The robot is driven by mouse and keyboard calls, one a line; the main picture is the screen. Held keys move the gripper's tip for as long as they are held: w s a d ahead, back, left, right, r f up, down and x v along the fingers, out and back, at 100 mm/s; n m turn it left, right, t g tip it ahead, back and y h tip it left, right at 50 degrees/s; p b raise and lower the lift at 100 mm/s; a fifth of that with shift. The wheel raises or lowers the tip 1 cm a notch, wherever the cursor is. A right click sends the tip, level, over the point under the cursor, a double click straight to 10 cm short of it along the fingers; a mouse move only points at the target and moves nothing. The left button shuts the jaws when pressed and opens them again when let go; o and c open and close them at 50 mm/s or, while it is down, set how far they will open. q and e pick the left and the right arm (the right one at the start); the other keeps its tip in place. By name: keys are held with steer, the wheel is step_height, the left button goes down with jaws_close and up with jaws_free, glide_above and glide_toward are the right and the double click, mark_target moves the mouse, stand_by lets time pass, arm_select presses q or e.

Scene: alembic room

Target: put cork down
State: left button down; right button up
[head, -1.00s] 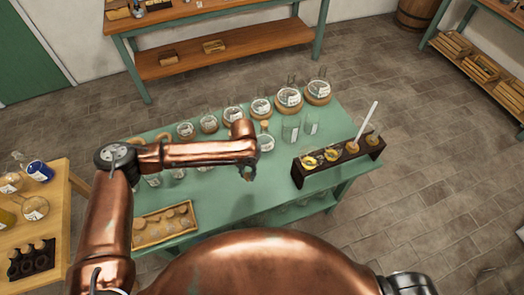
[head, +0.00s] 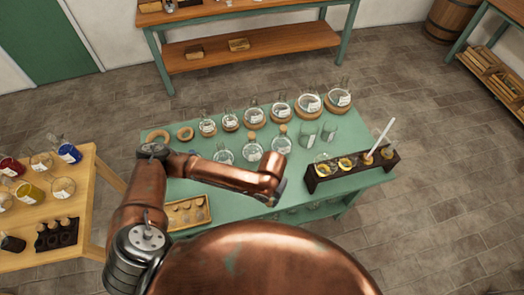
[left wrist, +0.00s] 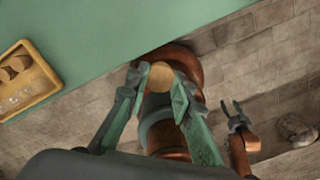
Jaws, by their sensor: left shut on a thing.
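A tan cork (left wrist: 161,76) is between the green fingertips of my left gripper (left wrist: 160,88) in the left wrist view. In the head view my left gripper (head: 279,192) is at the front edge of the green table (head: 225,185), and its fingers and the cork cannot be made out. A wooden tray (head: 176,227) with several corks stands on the table to the left of the gripper; its corner also shows in the left wrist view (left wrist: 45,95). My right gripper (left wrist: 236,115) is small in the left wrist view, with its fingers apart and nothing between them.
Several flasks (head: 252,150) stand on the green table, some on cork rings. Two glass beakers (head: 308,134) and a dark rack (head: 322,183) with funnels are at the right. A wooden table (head: 75,225) with jars is at the left. Bare tabletop lies around the tray.

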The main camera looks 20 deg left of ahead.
arm_select(q)
steer(key=shift+n, duration=0.6)
steer(key=w+a+f, duration=0.1)
steer(key=w+f, duration=0.1)
steer(key=w, duration=0.1)
steer(key=w+a+f, duration=0.1)
steer(key=w+f, duration=0.1)
steer(key=w, duration=0.2)
steer(key=w+a+f+p, duration=0.1)
steer(key=w+f, duration=0.2)
steer(key=shift+w+a+f, duration=0.1)
steer(key=shift+w+a, duration=0.1)
steer(key=shift+a, duration=0.2)
steer(key=shift+w+f, duration=0.4)
steer(key=shift+f, duration=0.1)
steer(key=shift+w+a+f, duration=0.1)
steer(key=shift+w+f, duration=0.1)
steer(key=shift+f, duration=1.5)
steer(key=shift+f, duration=0.15)
steer(key=c, duration=1.7)
jaws_free()
